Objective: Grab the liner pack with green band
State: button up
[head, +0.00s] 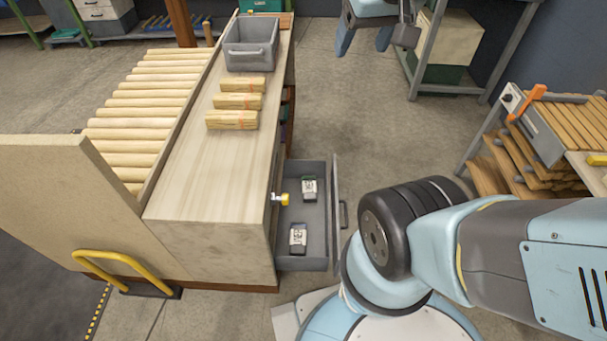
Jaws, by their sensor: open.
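Two small packs lie in the open grey drawer (286,257) at the bench's right side. The farther pack (309,190) is pale with dark marks and shows a green strip at its far end. The nearer pack (298,238) is pale with dark print and a grey-dark end; I see no clear green on it. My gripper (364,45) is at the top of the head view, well beyond the drawer. Its light-blue fingers are spread apart with nothing between them. Its upper part is cut off by the picture edge.
The wooden bench (190,180) holds bundled sticks (238,101) and a grey bin (251,45). A yellow rail (125,265) is at front left. A rack (520,165) stands right. Floor beyond the drawer is clear.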

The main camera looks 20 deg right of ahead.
jog(key=o, duration=0.4)
jog(key=shift+g, duration=0.3)
jog(key=w+f, duration=0.1)
jog(key=w, duration=0.3)
jog(key=w+f, duration=0.1)
jog(key=w, duration=0.1)
jog(key=shift+w+d+f, duration=0.3)
jog(key=shift+d, duration=0.05)
jog(key=shift+o, duration=0.3)
jog(key=w+f+m, duration=0.1)
jog(key=w+f, duration=0.6)
jog(key=w, duration=0.2)
jog(key=shift+w+d+g+h, duration=0.2)
jog(key=shift+w+g+h, duration=0.1)
jog(key=m+g, duration=0.2)
jog(key=g, duration=0.1)
send_over(310, 187)
jog(key=f, duration=5.8)
jog(key=shift+s+a+f, duration=0.1)
jog(key=shift+a+f, duration=0.1)
jog(key=shift+a, duration=0.1)
jog(key=shift+d+f, duration=0.2)
jog(key=shift+f, duration=2.35)
